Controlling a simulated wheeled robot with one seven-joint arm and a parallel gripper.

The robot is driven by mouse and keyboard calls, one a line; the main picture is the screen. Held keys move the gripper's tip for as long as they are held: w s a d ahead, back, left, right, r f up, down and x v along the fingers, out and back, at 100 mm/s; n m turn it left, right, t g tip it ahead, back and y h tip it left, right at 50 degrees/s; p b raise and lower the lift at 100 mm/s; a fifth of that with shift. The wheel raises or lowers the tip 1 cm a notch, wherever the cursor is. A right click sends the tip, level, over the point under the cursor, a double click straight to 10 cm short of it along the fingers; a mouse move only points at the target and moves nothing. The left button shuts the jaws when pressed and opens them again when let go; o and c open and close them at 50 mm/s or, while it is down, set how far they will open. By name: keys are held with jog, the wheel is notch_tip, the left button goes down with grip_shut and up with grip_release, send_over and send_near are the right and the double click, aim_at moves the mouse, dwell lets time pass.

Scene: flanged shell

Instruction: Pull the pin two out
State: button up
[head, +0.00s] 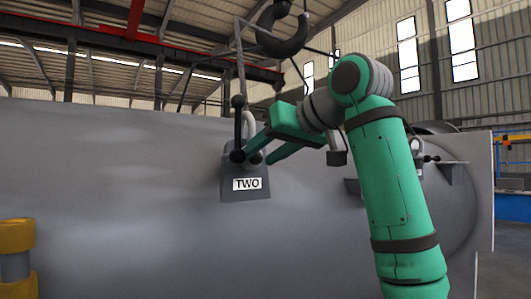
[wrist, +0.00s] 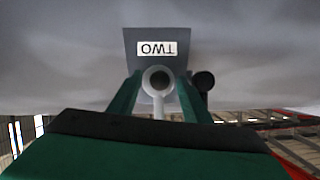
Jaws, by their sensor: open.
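The grey bracket labelled TWO (head: 259,188) stands out from the side of the big grey shell; its label is upside down in the wrist view (wrist: 130,45). At it, a black bar with ball ends (head: 238,130), which looks like the handle of pin two, stands upright at the bracket's left. A pale shackle (head: 250,122) rises beside it. My gripper (head: 262,156) is open at the bracket, right of the black bar. In the wrist view, a round pale end (wrist: 158,78) lies between my fingers with gaps visible; a black ball (wrist: 203,80) is outside the right finger. Contact cannot be told.
A dark hook (head: 283,35) hangs above, with sling lines running down. The shell (head: 110,190) fills the left and middle. Another bracket with a black-ended bar (head: 430,160) is at the right, partly behind my arm.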

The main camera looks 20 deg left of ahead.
jog(key=shift+c, duration=0.4)
grip_shut()
jog(key=s+d, duration=0.6)
jog(key=d, duration=0.2)
jog(key=shift+s+d, duration=0.3)
jog(key=shift+s, duration=0.05)
dwell(1.1)
